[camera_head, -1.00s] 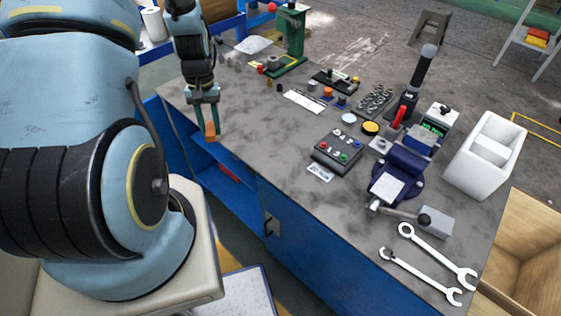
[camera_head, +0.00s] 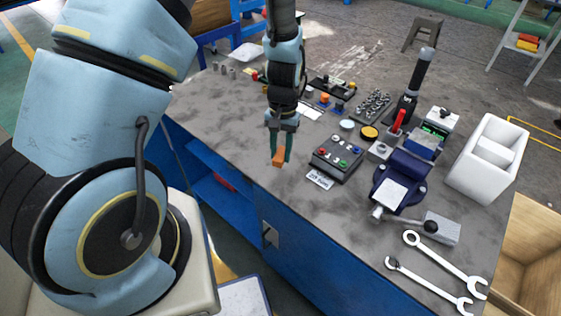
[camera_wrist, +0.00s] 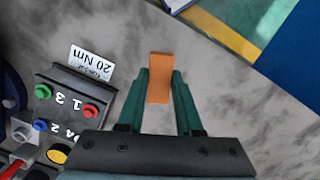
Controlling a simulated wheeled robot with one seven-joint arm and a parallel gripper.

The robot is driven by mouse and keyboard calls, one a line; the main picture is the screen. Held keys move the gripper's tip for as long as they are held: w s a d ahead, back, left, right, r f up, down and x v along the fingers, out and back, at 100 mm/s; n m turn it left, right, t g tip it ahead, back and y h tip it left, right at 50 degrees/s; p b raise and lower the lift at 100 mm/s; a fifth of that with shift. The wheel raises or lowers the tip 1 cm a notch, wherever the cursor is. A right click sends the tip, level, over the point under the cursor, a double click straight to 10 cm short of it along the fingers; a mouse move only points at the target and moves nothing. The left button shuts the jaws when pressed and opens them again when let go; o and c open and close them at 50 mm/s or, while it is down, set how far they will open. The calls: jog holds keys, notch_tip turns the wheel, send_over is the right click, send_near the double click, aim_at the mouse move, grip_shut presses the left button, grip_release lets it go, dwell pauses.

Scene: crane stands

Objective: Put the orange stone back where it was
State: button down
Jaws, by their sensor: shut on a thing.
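The orange stone (camera_head: 279,158) is a small orange block. My gripper (camera_head: 279,155) is shut on it, with the green fingers on either side. In the wrist view the orange stone (camera_wrist: 160,78) sits between the two fingertips (camera_wrist: 160,88), and its far end sticks out past them. In the head view it hangs over the grey bench top (camera_head: 225,135), near the front edge and left of the button box. How high it is above the bench is hard to tell. The place where it was before cannot be told from these frames.
A dark button box (camera_head: 337,158) with a "20 Nm" label (camera_head: 319,180) lies just right of my gripper. Beyond stand a vise (camera_head: 400,185), a white bin (camera_head: 487,160) and small parts. Two wrenches (camera_head: 440,270) lie at the front right. The bench's left front is clear.

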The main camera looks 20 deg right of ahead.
aim_at(280, 170)
jog(key=shift+f+p, duration=0.5)
jog(key=shift+f, duration=1.85)
jog(key=shift+f, duration=0.2)
jog(key=c, duration=0.6)
grip_release()
jog(key=shift+r, duration=0.1)
jog(key=r+b, duration=0.1)
jog(key=r, duration=0.3)
jog(key=r+b, duration=0.1)
jog(key=r, duration=0.3)
jog(key=w+d+r+b, duration=0.1)
jog(key=r, duration=0.3)
jog(key=shift+w+r, duration=0.1)
jog(key=a+r+n+t, duration=0.1)
jog(key=a+r, duration=0.3)
jog(key=a, duration=0.4)
jog(key=a+r+n+t, duration=0.1)
jog(key=a+r+n, duration=0.2)
jog(key=a, duration=0.6)
jog(key=a+r+n+h, duration=0.1)
jog(key=a+r, duration=0.3)
jog(key=a, duration=0.5)
jog(key=shift+a+r+n+t, duration=0.25)
jog(key=shift+r+n+t, duration=0.15)
jog(key=shift+n, duration=0.3)
